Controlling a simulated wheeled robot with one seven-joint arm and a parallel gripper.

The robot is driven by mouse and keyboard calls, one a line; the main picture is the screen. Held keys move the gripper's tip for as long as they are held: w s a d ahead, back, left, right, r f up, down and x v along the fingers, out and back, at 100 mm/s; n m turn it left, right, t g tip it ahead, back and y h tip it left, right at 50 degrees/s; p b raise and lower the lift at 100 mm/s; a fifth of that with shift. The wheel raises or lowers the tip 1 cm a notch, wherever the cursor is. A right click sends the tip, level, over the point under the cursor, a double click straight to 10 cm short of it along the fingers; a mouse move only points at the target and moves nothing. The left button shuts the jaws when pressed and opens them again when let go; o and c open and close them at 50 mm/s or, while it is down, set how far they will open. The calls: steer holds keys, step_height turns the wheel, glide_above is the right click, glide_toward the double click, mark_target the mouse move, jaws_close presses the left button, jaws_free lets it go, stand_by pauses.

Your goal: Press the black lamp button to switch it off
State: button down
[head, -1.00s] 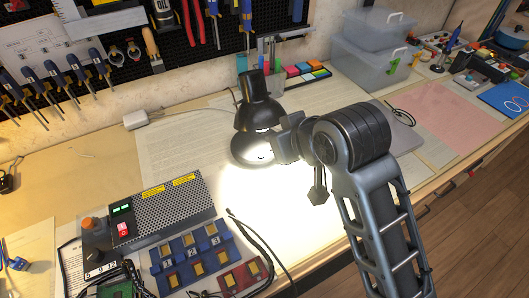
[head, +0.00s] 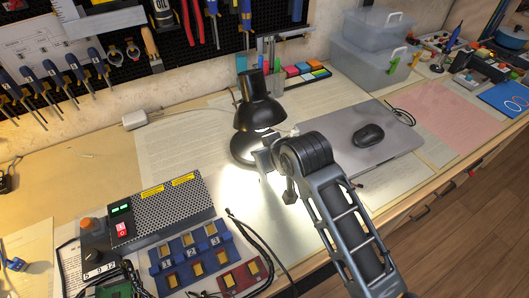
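The black desk lamp (head: 259,112) stands on the workbench behind the middle of the head view. It is lit, with a bright patch under its shade and on the papers in front. Its round base (head: 243,151) is partly covered by the shade and my arm. I cannot make out the black button. My gripper (head: 268,155) is just in front and right of the lamp base, seemingly low over the bench. My wrist hides most of its fingers, so its opening and any contact with the lamp cannot be told.
A grey laptop (head: 345,150) with a black mouse (head: 368,135) lies to the right. A power supply (head: 165,210) and a blue board (head: 190,257) are at front left. Pen holders and clear bins (head: 372,62) stand behind. Papers left of the lamp are clear.

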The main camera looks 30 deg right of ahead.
steer(key=shift+s+f, duration=0.2)
steer(key=shift+f, duration=0.75)
steer(key=r+p, duration=0.4)
steer(key=r, duration=0.1)
steer(key=shift+w, duration=0.2)
steer(key=v, duration=1)
steer(key=shift+r, duration=0.2)
